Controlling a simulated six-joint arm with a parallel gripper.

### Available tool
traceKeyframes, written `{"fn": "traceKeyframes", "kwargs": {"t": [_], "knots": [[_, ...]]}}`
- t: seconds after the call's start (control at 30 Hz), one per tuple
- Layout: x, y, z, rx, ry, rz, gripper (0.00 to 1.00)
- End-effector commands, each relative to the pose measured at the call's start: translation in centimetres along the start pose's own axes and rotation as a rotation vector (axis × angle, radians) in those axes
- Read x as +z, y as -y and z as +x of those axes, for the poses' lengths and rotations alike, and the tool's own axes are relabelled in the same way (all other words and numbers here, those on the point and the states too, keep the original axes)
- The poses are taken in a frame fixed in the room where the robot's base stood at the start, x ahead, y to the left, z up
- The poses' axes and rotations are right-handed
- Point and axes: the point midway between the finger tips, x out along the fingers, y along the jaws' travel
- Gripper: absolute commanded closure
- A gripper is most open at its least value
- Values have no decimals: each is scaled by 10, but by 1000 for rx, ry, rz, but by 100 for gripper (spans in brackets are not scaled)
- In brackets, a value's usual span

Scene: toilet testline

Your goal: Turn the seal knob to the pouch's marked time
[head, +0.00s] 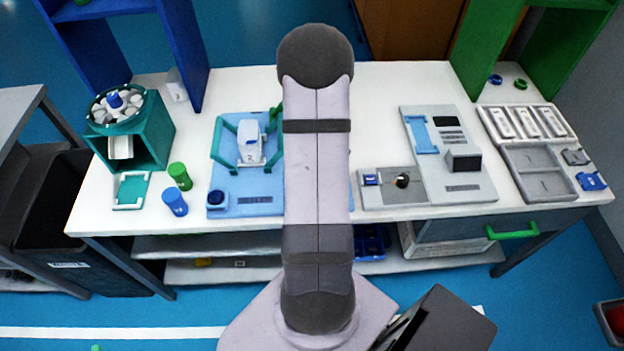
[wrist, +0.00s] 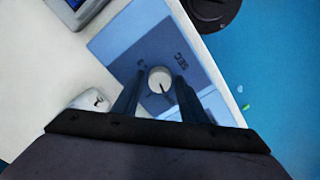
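In the wrist view a round white knob (wrist: 159,80) with a dark pointer line sits on a blue panel (wrist: 118,42) lettered "SEC". My gripper (wrist: 160,83) is over the panel, with one dark finger on each side of the knob. The fingers are apart; I cannot tell whether they touch the knob. A white item (wrist: 90,101) with a dark mark lies to the left of the fingers, partly hidden; I cannot tell whether it is the pouch. In the head view my arm hides the gripper, the knob and most of the panel.
A grey device (head: 462,187) and a grey tray (head: 540,174) are right of my arm.

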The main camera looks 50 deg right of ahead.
Motion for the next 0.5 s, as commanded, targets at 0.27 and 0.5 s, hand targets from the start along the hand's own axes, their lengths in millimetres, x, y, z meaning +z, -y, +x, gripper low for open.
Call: {"fn": "traceKeyframes", "kwargs": {"t": [0.27, 0.5], "knots": [[0, 0, 0, 0, 0, 1, 94], [0, 0, 0, -1, 0, 41, 94]]}}
